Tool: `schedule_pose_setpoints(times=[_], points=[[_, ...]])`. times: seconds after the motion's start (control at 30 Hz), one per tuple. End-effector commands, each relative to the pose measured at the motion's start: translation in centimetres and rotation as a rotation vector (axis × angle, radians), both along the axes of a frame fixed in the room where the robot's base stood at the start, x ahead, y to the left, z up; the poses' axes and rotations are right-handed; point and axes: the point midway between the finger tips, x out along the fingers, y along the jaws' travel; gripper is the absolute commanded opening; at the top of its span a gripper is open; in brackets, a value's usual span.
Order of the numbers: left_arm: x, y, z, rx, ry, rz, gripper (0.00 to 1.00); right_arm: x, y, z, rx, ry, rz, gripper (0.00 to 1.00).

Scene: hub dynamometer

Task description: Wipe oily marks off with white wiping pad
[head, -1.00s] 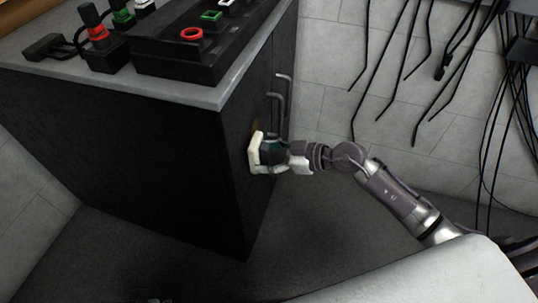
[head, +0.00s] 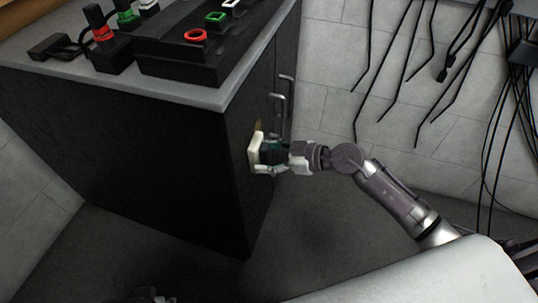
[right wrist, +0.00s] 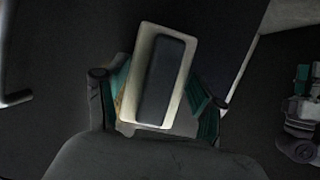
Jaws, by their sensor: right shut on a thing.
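The white wiping pad (head: 255,151) is at the narrow door side of the black cabinet, against or very close to it. My right gripper (head: 270,154) is shut on the pad's dark handle. In the right wrist view the pad (right wrist: 181,80) is a pale, slightly tilted rectangle with the dark handle (right wrist: 160,80) along its middle, between the teal fingers. A brownish oily mark (head: 258,127) shows on the cabinet just above the pad; the pad may hide more. A dark part at the bottom edge (head: 152,295) looks like my left gripper; its fingers are unclear.
The black cabinet (head: 130,150) has a grey top (head: 215,98) with a black unit and coloured connectors. Bar handles (head: 279,110) stick out of the door just beyond the pad. Black cables (head: 435,70) hang on the wall at right. The floor below the gripper is clear.

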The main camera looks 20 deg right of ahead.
Motion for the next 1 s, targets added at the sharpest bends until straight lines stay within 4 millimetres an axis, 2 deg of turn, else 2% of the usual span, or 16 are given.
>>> schedule_pose_setpoints(times=[0.27,0.43,0.6,1.0], points=[[0.3,0.0,-0.4,0.0,-0.002,-0.001,0.4,0.2,0.0,0.0,0.0,0.0,-0.001,0.4],[0.4,0.0,-0.5,0.0,-0.004,-0.001,0.4,1.3,-0.7,0.1,0.0,-0.001,-0.002,0.4],[0.3,-0.1,-1.7,0.0,0.004,-0.002,0.4,2.5,-1.5,0.1,-0.001,-0.002,-0.002,0.4],[0.1,-0.2,-2.5,-0.002,0.013,-0.003,0.4,4.1,-2.6,0.1,0.001,-0.001,-0.002,0.4]])
